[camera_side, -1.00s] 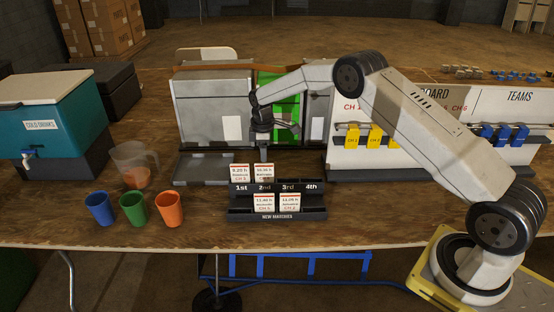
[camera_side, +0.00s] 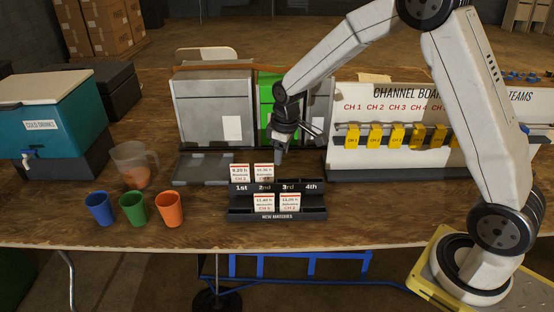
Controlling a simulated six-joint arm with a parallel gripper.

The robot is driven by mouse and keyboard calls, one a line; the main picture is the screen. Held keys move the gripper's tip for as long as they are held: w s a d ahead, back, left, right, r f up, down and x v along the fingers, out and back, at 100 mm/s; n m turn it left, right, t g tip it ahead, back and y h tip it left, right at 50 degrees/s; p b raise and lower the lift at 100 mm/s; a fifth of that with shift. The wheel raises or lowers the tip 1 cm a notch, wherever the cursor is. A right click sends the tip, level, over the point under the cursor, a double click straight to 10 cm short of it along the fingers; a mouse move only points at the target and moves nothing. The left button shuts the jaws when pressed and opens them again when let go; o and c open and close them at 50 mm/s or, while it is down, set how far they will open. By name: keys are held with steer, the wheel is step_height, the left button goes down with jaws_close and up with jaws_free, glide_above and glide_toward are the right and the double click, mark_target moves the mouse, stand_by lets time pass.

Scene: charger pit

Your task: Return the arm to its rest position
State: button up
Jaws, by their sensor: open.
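My gripper (camera_side: 281,158) hangs above the table, pointing down, behind the black card rack (camera_side: 277,215). It is open and I see nothing held in it. My arm rises from its base at the lower right, bends at an elbow cut off by the top edge of the picture, and slopes down left to the gripper. White cards (camera_side: 240,173) stand in the rack's back row at the left, and more cards (camera_side: 290,202) stand in its front row.
The channel board (camera_side: 345,160) with yellow tags (camera_side: 376,136) stands behind my arm. A pitcher (camera_side: 133,160), blue cup (camera_side: 99,208), green cup (camera_side: 133,208) and orange cup (camera_side: 168,208) stand at the left.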

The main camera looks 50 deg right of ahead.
steer(key=s+a+m, duration=0.1)
steer(key=s+m, duration=0.1)
steer(key=s, duration=0.7)
steer(key=s+a+r+m+t, duration=0.1)
steer(key=s+a+m, duration=0.1)
steer(key=s, duration=0.8)
steer(key=shift+s+a+r, duration=0.15)
steer(key=shift+r, duration=0.15)
